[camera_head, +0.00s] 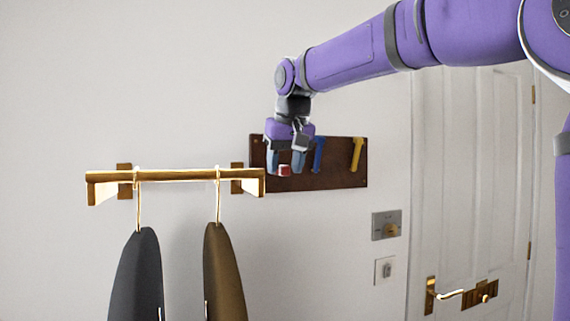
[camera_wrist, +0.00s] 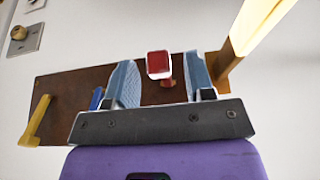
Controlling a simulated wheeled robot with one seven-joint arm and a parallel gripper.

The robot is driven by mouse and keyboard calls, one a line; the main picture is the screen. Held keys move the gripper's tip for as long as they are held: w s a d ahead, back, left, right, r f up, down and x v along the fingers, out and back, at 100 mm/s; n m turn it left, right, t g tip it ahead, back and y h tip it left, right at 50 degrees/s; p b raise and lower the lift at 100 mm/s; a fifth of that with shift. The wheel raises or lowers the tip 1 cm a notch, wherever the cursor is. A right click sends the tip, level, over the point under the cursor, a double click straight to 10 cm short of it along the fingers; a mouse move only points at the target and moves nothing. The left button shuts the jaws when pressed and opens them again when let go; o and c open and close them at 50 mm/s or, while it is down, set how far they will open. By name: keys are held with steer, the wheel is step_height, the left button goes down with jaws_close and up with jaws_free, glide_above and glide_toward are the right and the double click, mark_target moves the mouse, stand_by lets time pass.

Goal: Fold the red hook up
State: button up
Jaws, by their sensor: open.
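The red hook (camera_head: 284,170) is on the dark wooden board (camera_head: 340,179) on the wall, near the board's left end and lower edge. It also shows in the wrist view (camera_wrist: 158,64), where its squarish red end faces the camera and its stem meets the board behind. The hook sticks out from the board. My gripper (camera_head: 286,163) is in front of the board with its blue-grey fingers pointing down in the head view. In the wrist view the open fingers stand on either side of the red hook, with gaps to it. Part of the hook's base is hard to see.
A blue hook (camera_head: 318,155) and a yellow hook (camera_head: 357,154) are to the right on the board. A brass rail (camera_head: 180,175) with two hanging garments is close on the left. A switch plate (camera_head: 386,225) and a white door (camera_head: 470,180) are to the right.

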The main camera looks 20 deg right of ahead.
steer(key=shift+c, duration=0.2)
jaws_close()
